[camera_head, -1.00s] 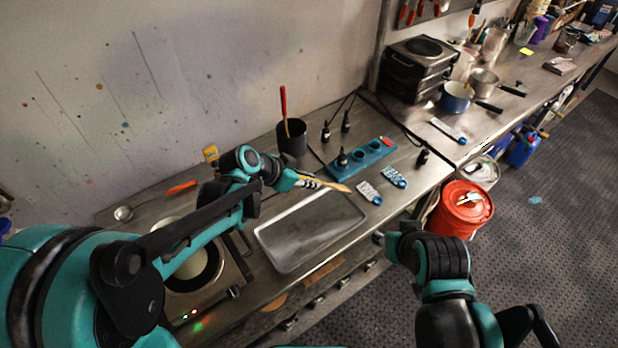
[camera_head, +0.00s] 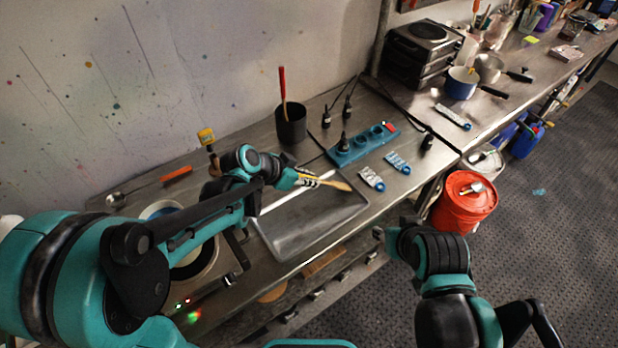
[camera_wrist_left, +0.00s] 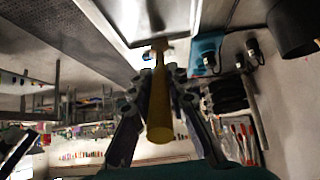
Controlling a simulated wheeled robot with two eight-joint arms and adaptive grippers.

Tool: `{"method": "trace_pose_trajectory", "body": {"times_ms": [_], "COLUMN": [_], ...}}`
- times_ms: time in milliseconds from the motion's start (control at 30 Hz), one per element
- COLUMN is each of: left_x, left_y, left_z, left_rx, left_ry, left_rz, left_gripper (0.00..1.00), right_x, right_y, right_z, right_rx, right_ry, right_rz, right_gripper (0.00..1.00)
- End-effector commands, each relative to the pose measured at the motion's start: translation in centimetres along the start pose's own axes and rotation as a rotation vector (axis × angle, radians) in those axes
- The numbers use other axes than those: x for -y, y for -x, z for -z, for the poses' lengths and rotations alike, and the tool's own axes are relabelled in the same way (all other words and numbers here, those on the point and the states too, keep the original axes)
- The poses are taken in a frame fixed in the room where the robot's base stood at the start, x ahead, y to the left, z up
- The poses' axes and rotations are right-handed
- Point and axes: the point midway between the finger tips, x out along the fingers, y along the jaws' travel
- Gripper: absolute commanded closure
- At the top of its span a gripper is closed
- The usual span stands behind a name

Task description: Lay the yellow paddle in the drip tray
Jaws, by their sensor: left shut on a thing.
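The yellow paddle (camera_head: 338,185) is held in my left gripper (camera_head: 308,181). Its pale yellow end sticks out to the right, over the far part of the drip tray. In the left wrist view the paddle (camera_wrist_left: 160,108) runs between the two fingers, with its far end in front of the tray (camera_wrist_left: 209,14). The drip tray (camera_head: 300,234) is a shallow grey metal tray on the bench, with nothing seen lying in it. I cannot tell the paddle's height above it. My right gripper (camera_head: 391,231) is over the floor beyond the bench's front edge; its jaws are unclear.
A black cup (camera_head: 291,124) with a red-handled tool and a blue block (camera_head: 358,146) stand behind the tray. A red bucket (camera_head: 462,204) stands on the floor.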

Motion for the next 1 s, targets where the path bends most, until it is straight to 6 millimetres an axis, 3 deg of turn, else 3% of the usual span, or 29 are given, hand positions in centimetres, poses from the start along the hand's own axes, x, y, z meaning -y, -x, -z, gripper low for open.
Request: {"method": "trace_pose_trajectory", "body": {"times_ms": [33, 100, 500, 1000], "left_x": [0.0, 0.0, 0.0, 0.0], "left_y": [0.0, 0.0, 0.7, 10.2], "left_z": [0.0, 0.0, 0.0, 0.0], "left_rx": [0.0, 0.0, 0.0, 0.0], "left_ry": [0.0, 0.0, 0.001, 0.002], "left_rz": [0.0, 0.0, 0.001, 0.002], "left_gripper": [0.76, 0.6, 0.6, 0.6], "right_x": [0.0, 0.0, 0.0, 0.0], "right_y": [0.0, 0.0, 0.0, 0.0], "right_z": [0.0, 0.0, 0.0, 0.0], "right_rx": [0.0, 0.0, 0.0, 0.0], "right_ry": [0.0, 0.0, 0.0, 0.0], "right_rz": [0.0, 0.0, 0.0, 0.0], "right_gripper": [0.6, 0.6, 0.6, 0.6]}}
